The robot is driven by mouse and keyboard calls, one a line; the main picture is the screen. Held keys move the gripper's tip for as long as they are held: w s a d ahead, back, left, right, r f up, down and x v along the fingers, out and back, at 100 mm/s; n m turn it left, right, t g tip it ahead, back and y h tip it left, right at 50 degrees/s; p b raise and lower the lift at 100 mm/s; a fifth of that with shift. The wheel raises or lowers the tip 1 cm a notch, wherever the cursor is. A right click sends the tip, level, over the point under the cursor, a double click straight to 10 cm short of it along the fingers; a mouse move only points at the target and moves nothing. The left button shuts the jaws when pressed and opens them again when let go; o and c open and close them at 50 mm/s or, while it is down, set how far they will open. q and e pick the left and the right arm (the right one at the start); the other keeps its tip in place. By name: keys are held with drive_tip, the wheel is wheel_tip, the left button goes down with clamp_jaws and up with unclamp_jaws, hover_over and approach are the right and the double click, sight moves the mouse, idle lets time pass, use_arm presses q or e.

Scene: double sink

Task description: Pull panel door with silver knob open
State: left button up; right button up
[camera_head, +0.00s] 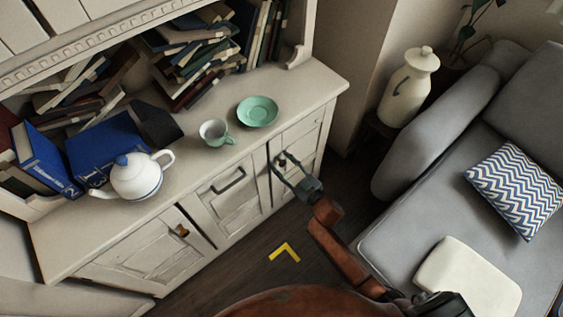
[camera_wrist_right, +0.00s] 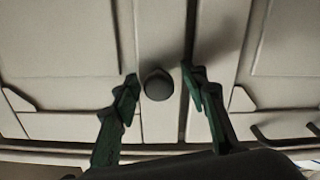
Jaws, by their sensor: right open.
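The white panel door (camera_head: 299,146) is at the right end of the cabinet front in the head view, and it looks shut. My right gripper (camera_head: 287,172) is in front of this door's left side. In the right wrist view a dark grey round knob (camera_wrist_right: 158,84) stands on a pale panel (camera_wrist_right: 160,32). My right gripper (camera_wrist_right: 158,77) is open there, with one green finger on each side of the knob. The fingers look apart from the knob. My left gripper is not in view.
The cabinet top (camera_head: 300,92) holds a teapot (camera_head: 137,178), a green cup (camera_head: 216,133) and a green saucer (camera_head: 257,111). Other cabinet doors are to the left. A grey sofa (camera_head: 400,240) stands to the right. Some dark floor (camera_head: 245,262) is clear before the cabinet.

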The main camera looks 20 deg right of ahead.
drive_tip(key=shift+c, duration=0.3)
clamp_jaws()
idle(0.5)
